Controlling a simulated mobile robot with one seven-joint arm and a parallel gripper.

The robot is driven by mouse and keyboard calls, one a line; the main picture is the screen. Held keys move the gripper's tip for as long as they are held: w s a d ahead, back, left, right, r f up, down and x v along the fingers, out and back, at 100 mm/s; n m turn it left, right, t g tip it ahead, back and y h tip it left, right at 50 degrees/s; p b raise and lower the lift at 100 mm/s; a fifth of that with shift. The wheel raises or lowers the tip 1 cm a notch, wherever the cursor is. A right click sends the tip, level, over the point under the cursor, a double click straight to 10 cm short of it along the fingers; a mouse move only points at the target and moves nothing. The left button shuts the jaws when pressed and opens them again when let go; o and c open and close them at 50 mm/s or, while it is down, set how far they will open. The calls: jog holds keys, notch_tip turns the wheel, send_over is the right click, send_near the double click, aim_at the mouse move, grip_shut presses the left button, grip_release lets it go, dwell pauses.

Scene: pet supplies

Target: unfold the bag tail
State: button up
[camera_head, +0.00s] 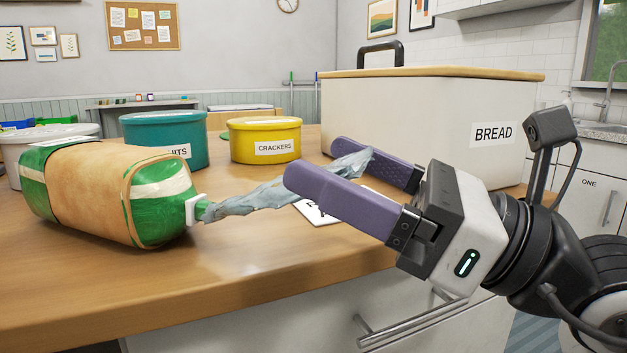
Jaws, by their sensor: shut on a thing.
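A bread loaf in a bag (105,190) lies on its side on the counter at the left. Its wrap is brown in the middle and green and white at the ends. The crumpled, translucent grey-blue bag tail (255,198) stretches from the clip to the right and slightly up. My gripper (315,163) comes in from the right, its purple fingers shut on the tail's far part. The near finger hides some of the tail.
A large cream BREAD box (400,118) with a wooden lid stands behind my gripper. A yellow CRACKERS tin (264,140), a teal tin (165,132) and a pale tin (50,135) stand behind the loaf. A white card (318,213) lies beneath the tail. The wooden counter (230,265) is clear in front.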

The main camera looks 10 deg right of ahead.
jog(key=shift+s+d+f+b, duration=0.1)
jog(key=shift+d+f+b, duration=0.1)
jog(key=shift+f, duration=0.2)
jog(key=shift+s+d+f+b, duration=0.1)
jog(key=shift+f+b, duration=0.1)
jog(key=shift+f, duration=0.15)
jog(key=shift+a, duration=0.15)
dwell(0.6)
jog(key=o, duration=1.4)
jog(key=shift+w, duration=0.1)
jog(key=p+v, duration=0.1)
jog(key=v, duration=1.3)
